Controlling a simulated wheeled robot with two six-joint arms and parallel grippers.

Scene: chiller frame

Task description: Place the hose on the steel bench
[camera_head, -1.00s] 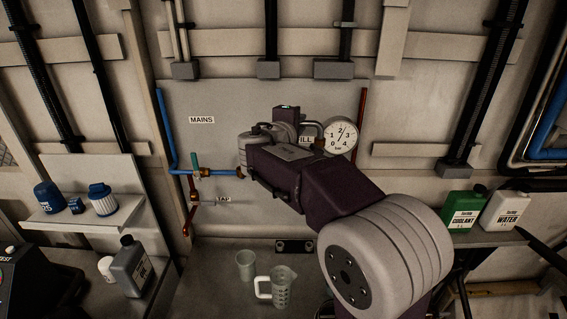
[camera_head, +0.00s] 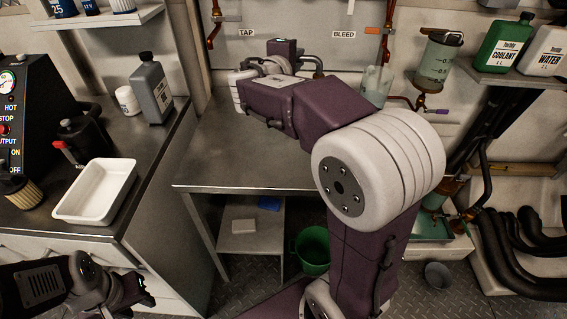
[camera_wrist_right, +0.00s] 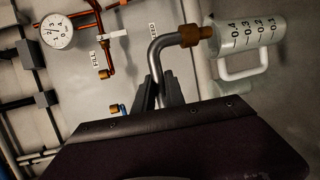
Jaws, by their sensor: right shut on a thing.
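The steel bench (camera_head: 225,150) is in the middle of the head view, its bare front part lit and clear. The hose (camera_wrist_right: 157,58) is a grey bent tube with a brass end fitting (camera_wrist_right: 206,33) in the right wrist view. My right gripper (camera_wrist_right: 164,92) is shut on the hose, with dark fingers on either side of it. In the head view, the grey tube shows beyond my right wrist, but the fingertips are hidden by my own arm. My left gripper (camera_head: 136,291) is low at the left, away from the bench; its jaw opening is unclear.
A measuring jug (camera_wrist_right: 252,40) appears close by the brass end in the wrist view. A glass cylinder (camera_head: 446,60) is on the wall at right. A white tray (camera_head: 97,192) and grey bottle (camera_head: 152,92) stand on the left counter. A green bucket (camera_head: 312,248) is below the bench.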

